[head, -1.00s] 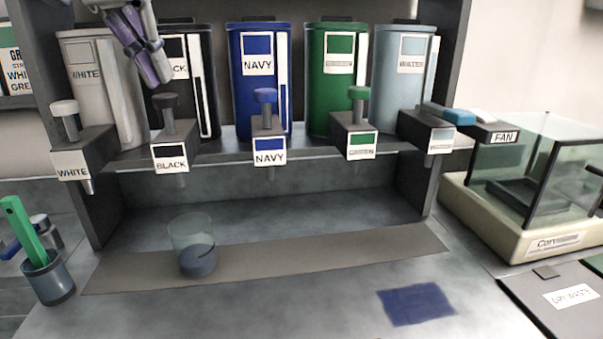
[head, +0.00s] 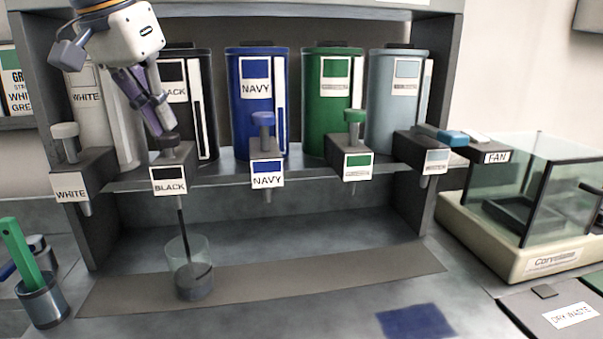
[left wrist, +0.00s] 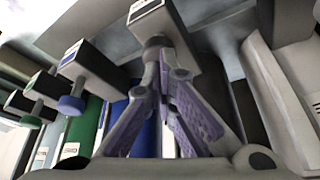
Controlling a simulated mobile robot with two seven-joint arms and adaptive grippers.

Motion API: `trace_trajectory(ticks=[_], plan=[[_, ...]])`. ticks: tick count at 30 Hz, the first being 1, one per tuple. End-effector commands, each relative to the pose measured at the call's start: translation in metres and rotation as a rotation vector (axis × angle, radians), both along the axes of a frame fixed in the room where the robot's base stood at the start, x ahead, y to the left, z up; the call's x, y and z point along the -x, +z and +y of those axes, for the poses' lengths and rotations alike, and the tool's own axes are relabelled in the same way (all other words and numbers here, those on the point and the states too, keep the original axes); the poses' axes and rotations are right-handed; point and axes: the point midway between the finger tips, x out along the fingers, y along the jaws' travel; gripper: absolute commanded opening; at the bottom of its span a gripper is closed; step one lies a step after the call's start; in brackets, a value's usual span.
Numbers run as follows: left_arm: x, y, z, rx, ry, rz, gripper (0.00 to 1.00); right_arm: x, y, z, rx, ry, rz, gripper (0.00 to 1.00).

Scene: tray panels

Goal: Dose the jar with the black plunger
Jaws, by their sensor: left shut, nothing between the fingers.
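My left gripper (head: 158,118) is shut with nothing between its fingers. Its tips are on top of the black plunger (head: 168,143) at the BLACK dispenser (head: 169,181). The left wrist view shows the closed fingers (left wrist: 163,62) at the plunger's dark knob (left wrist: 156,41). A thin dark stream (head: 183,222) runs from the black spout down into the clear jar (head: 188,262). The jar stands upright on the grey strip below the spout, with dark contents in its lower part. My right gripper is not in view.
WHITE (head: 70,187), NAVY (head: 267,173) and green (head: 357,165) dispensers and a pale one (head: 435,161) share the shelf. A cup with a green-handled tool (head: 42,299) stands at left. A glass-sided balance (head: 520,245) stands at right. A blue patch (head: 416,321) lies in front.

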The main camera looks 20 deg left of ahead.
Motion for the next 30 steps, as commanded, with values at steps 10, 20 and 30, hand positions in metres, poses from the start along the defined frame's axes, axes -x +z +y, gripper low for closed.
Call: trace_trajectory(ticks=[10,20,30], plan=[[0.001,0.008,-0.003,-0.005,-0.007,-0.008,0.0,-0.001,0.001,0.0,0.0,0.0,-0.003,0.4],[0.001,0.033,-0.002,-0.003,-0.004,-0.009,0.0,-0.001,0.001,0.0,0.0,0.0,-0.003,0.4],[0.001,0.04,-0.001,-0.001,-0.002,-0.005,0.0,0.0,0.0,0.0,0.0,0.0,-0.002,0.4]])
